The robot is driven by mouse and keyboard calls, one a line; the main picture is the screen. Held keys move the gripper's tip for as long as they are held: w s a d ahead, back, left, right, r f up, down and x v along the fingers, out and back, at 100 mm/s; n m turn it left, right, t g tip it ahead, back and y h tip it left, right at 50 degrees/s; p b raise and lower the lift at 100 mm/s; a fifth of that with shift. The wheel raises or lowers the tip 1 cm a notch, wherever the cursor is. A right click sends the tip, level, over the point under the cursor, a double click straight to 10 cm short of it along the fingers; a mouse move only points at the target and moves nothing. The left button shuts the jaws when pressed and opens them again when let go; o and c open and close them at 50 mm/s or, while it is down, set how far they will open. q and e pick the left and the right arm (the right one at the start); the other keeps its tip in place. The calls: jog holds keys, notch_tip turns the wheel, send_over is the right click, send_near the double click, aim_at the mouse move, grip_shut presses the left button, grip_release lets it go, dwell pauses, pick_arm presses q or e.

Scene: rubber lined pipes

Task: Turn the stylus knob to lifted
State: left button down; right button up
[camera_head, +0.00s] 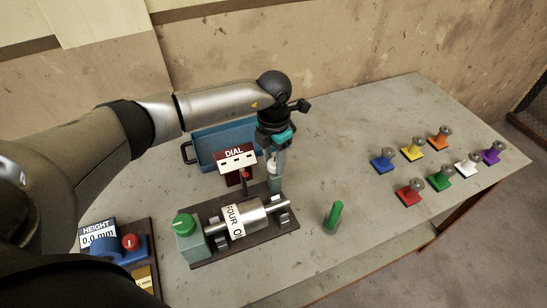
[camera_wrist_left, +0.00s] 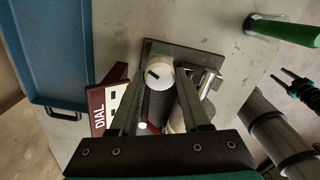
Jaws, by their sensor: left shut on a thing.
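My left gripper (camera_head: 274,182) points down over the back right part of the dark baseplate, beside the red dial sign (camera_head: 235,160). In the left wrist view its two fingers close on either side of a pale round knob (camera_wrist_left: 160,74) with a black mark on top. I take this for the stylus knob; in the head view the fingers mostly hide it. The wording around it is not readable. A silver roller (camera_head: 252,213) with a white "FOUR O" label lies on the baseplate. A dark and teal part at the wrist view's right edge looks like my right gripper (camera_wrist_left: 280,77).
A green knob (camera_head: 184,223) tops a block left of the roller. A green peg (camera_head: 334,215) stands right. A blue tray (camera_head: 197,147) lies behind. Several coloured stamps (camera_head: 440,179) stand far right.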

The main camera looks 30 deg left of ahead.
aim_at(274, 163)
pick_arm(q)
jog(key=n+p, duration=0.1)
jog(key=n, duration=0.4)
jog(key=shift+r, duration=0.1)
dwell(0.4)
jog(key=shift+c, duration=1.8)
grip_release()
notch_tip(274, 163, up, 15)
jog(key=shift+d, duration=0.1)
